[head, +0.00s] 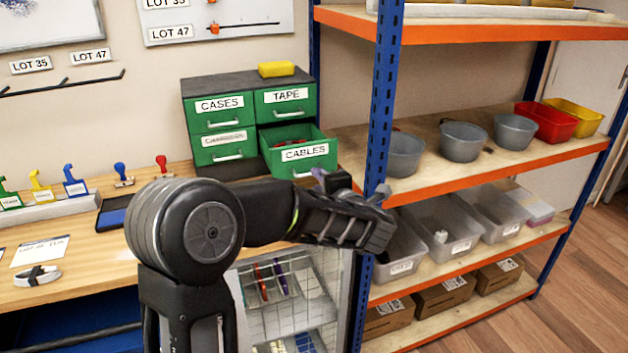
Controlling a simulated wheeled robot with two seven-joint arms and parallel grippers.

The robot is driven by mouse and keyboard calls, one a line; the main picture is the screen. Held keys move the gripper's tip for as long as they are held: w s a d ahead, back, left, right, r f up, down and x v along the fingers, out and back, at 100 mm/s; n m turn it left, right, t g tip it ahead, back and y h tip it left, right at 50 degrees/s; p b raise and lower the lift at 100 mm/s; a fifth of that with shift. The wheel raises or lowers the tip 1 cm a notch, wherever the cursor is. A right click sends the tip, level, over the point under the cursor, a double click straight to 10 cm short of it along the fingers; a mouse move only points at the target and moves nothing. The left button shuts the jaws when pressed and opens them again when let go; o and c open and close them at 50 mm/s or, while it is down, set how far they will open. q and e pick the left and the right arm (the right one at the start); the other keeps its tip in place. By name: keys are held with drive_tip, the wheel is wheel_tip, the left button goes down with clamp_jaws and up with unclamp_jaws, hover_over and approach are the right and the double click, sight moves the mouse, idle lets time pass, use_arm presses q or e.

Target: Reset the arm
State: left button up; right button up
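My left arm reaches across the middle of the head view, its dark forearm running to the right. My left gripper (352,190) is at the end of it, in front of the blue shelf post and just right of the open CABLES drawer (304,153). Its fingers are dark and partly hidden by my own wrist, so I cannot tell whether they are open or shut. A small purple-grey shape shows beside the fingers, too small to identify. My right gripper is not in view.
The green drawer cabinet (219,104) stands on the wooden bench (75,262), a yellow block (276,69) on top. The blue post (383,100) and orange-edged shelves (470,176) with bins are close on the right. A wire rack (290,300) is below the gripper.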

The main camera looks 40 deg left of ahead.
use_arm(q)
drive_tip(key=v, duration=0.2)
drive_tip(key=shift+s+d, duration=0.25)
drive_tip(key=shift+d, duration=0.1)
drive_tip(key=w+d+f+m+t+h, duration=0.4)
drive_tip(key=w+d+f+m+h, duration=0.15)
drive_tip(key=d+m, duration=0.4)
drive_tip(key=s+d+f+m+g+h, duration=0.1)
drive_tip(key=s+d+f+m+h, duration=0.15)
drive_tip(key=d+f+m, duration=0.45)
drive_tip(key=s+d+f+m+g+h, duration=0.1)
drive_tip(key=d+f+m+h, duration=0.25)
drive_tip(key=f, duration=0.65)
drive_tip(key=s+d+f+m+g+h, duration=0.2)
drive_tip(key=s+d+f+g, duration=0.15)
drive_tip(key=s+f, duration=0.35)
drive_tip(key=s+d+f+m+g+h, duration=0.2)
drive_tip(key=s+d+f+m, duration=0.1)
drive_tip(key=s+d+f, duration=0.3)
drive_tip(key=s+d+f+m+g, duration=0.1)
drive_tip(key=s+f+g, duration=0.1)
drive_tip(key=s+f, duration=0.3)
drive_tip(key=s+d+f+m+g+h, duration=0.1)
drive_tip(key=s+f+g, duration=0.2)
drive_tip(key=s, duration=1.1)
drive_tip(key=x, duration=0.2)
drive_tip(key=shift+f, duration=0.45)
